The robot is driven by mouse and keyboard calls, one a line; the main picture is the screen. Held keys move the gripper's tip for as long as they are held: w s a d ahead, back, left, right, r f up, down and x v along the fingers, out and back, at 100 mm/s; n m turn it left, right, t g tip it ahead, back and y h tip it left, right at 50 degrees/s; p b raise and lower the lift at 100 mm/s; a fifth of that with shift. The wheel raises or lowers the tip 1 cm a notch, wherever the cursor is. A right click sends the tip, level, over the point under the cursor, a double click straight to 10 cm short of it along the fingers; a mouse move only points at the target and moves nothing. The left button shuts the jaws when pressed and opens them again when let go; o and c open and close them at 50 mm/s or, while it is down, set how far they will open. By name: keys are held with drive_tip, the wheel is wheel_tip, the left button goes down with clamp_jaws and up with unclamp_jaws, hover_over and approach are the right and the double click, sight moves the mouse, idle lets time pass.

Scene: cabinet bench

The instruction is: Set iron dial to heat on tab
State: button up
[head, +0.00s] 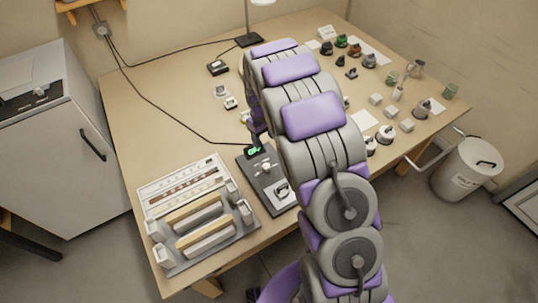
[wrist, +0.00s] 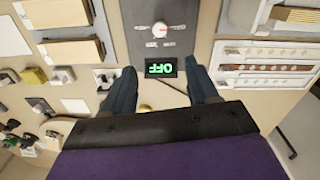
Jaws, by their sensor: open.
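The dial (wrist: 160,29) is a round pale knob with a red pointer mark, on a dark grey panel (wrist: 140,12) at the top of the wrist view. Small labels around it are too blurred to read. A black display (wrist: 161,67) just below the dial shows "OFF" upside down in green. My gripper (wrist: 161,78) is open and empty, its two dark fingers on either side of the display, short of the dial. In the head view the panel (head: 258,170) lies near the table's front edge, with the display (head: 254,150) lit green. My arm hides most of the gripper there.
A white rack (head: 185,185) with slots and wooden-topped blocks stands left of the panel. Cables (head: 165,108) run across the table. Small knobs, blocks and cups (head: 390,112) fill the right side. A grey cabinet (head: 60,140) stands left and a bin (head: 466,170) right.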

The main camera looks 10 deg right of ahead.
drive_tip(key=b, duration=0.2)
hover_over(266, 166)
drive_tip(key=d, duration=0.1)
wheel_tip(266, 166, down, 8)
drive_tip(key=f, duration=0.2)
drive_tip(key=a+f, duration=0.1)
drive_tip(key=f, duration=0.2)
drive_tip(key=a+f+b, duration=0.1)
drive_tip(key=f, duration=0.2)
drive_tip(key=shift+w, duration=0.1)
drive_tip(key=shift+d+f, duration=0.1)
drive_tip(key=shift+f, duration=0.35)
drive_tip(key=shift+d+f, duration=0.15)
drive_tip(key=shift+d, duration=0.65)
drive_tip(key=shift+a, duration=0.6)
drive_tip(key=c, duration=0.4)
drive_tip(key=shift+c, duration=1)
drive_tip(key=shift+d, duration=0.2)
drive_tip(key=c, duration=0.4)
